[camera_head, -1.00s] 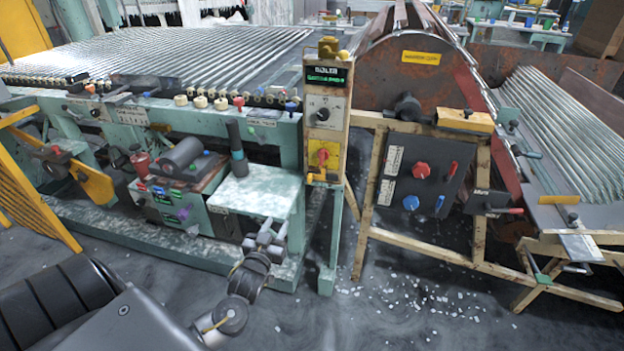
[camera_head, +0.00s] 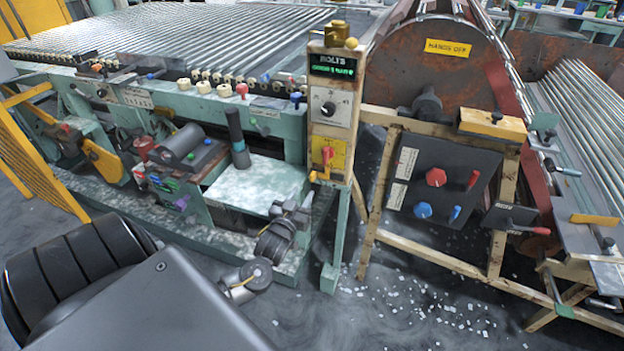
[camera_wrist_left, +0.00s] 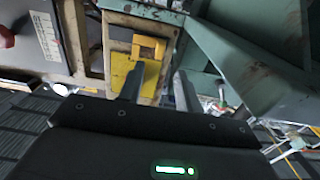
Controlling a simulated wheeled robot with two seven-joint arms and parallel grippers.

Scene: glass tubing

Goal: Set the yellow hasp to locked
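The yellow hasp (camera_head: 326,156) is on a yellow plate at the lower part of the upright control box (camera_head: 331,105). In the head view it looks red-orange and yellow. In the left wrist view the yellow hasp (camera_wrist_left: 149,47) stands out from the yellow plate (camera_wrist_left: 122,72), beyond my fingers. My left gripper (camera_head: 294,211) is below and left of the box, apart from the hasp. In the wrist view its fingers (camera_wrist_left: 159,72) are spread with an empty gap between them. Whether the hasp is locked is too small to tell. My right gripper is not in view.
A pale green shelf (camera_head: 258,185) lies left of my gripper, with a dark upright handle (camera_head: 236,138) at its back. A black panel (camera_head: 442,180) with red and blue knobs is on a wooden frame to the right. White fragments (camera_head: 405,305) litter the floor.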

